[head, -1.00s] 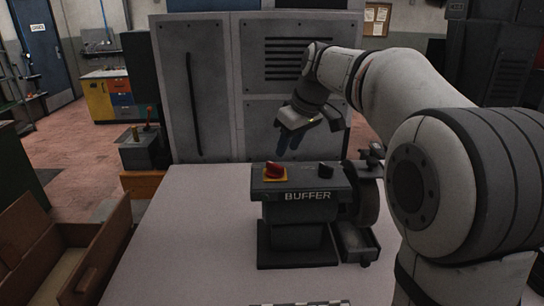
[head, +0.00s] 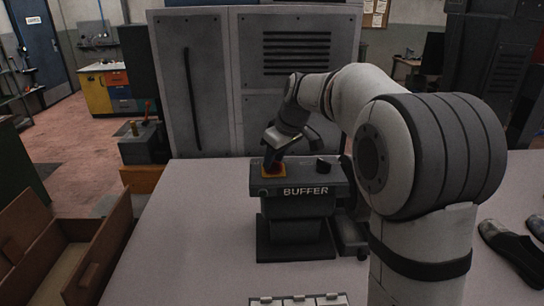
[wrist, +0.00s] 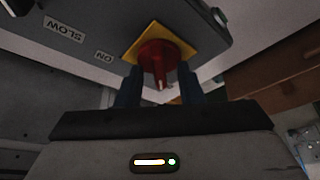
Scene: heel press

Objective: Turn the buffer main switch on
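The buffer (head: 296,212) is a dark grey machine on the table. Its main switch is a red knob on a yellow plate (head: 264,171) at the left of its top. In the wrist view the red knob (wrist: 157,57) shows large, with a pale mark on its handle and an "ON" label (wrist: 104,56) beside the plate. My gripper (head: 272,163) is over the switch, covering much of it in the head view. In the wrist view my gripper (wrist: 160,85) is open, one finger on each side of the knob's handle with gaps visible. Fingertip depth along the knob is unclear.
Dark shoes (head: 512,248) lie at the right. The table (head: 190,240) left of the buffer is clear.

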